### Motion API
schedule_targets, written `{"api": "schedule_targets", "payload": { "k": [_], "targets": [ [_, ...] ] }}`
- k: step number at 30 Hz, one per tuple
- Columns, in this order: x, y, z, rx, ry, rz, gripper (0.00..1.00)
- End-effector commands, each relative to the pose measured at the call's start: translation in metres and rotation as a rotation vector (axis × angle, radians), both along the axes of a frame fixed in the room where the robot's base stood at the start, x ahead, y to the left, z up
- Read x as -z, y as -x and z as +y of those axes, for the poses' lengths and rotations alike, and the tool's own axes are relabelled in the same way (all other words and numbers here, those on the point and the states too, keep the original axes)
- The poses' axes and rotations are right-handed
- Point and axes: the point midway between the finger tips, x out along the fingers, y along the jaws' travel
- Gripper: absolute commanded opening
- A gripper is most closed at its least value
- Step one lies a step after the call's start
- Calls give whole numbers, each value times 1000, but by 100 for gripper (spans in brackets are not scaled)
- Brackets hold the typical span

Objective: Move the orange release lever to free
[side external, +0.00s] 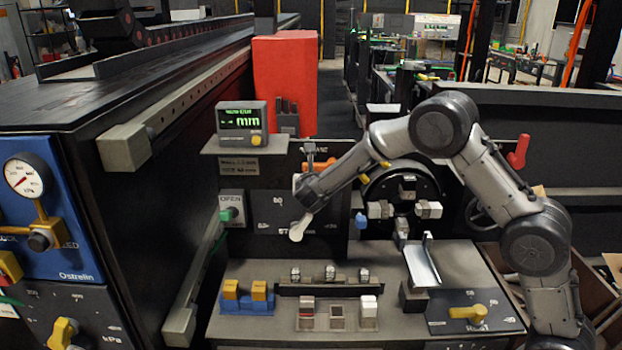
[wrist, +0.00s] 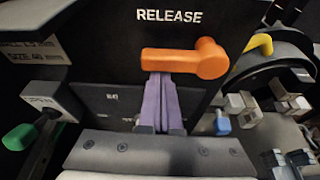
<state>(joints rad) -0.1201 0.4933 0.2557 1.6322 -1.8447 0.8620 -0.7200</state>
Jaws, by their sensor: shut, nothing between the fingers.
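The orange release lever (wrist: 185,62) lies roughly level in the wrist view, with its thick round end at the right and its arm pointing left. The word RELEASE is printed on the dark panel above it. In the side external view the orange lever (side external: 320,163) shows small, partly behind my arm's end. My gripper (wrist: 161,76) is shut and empty, its purple fingers side by side. The fingertips are just under the middle of the lever's arm; whether they touch it I cannot tell. No "free" marking is readable.
A green-ended handle (wrist: 20,137) is at the left and a yellow hooked handle (wrist: 259,44) at the right of the lever. A blue knob (wrist: 222,122) and pale blocks (wrist: 243,109) are at lower right. A display box (side external: 242,124) stands left of my arm.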

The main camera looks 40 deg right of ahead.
Motion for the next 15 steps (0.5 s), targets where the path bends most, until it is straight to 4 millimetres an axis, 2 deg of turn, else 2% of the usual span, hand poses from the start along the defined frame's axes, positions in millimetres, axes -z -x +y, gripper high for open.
{"api": "schedule_targets", "payload": {
  "k": [15],
  "targets": [
    [-9,-1,1,0,-86,-90,0]
  ]
}}
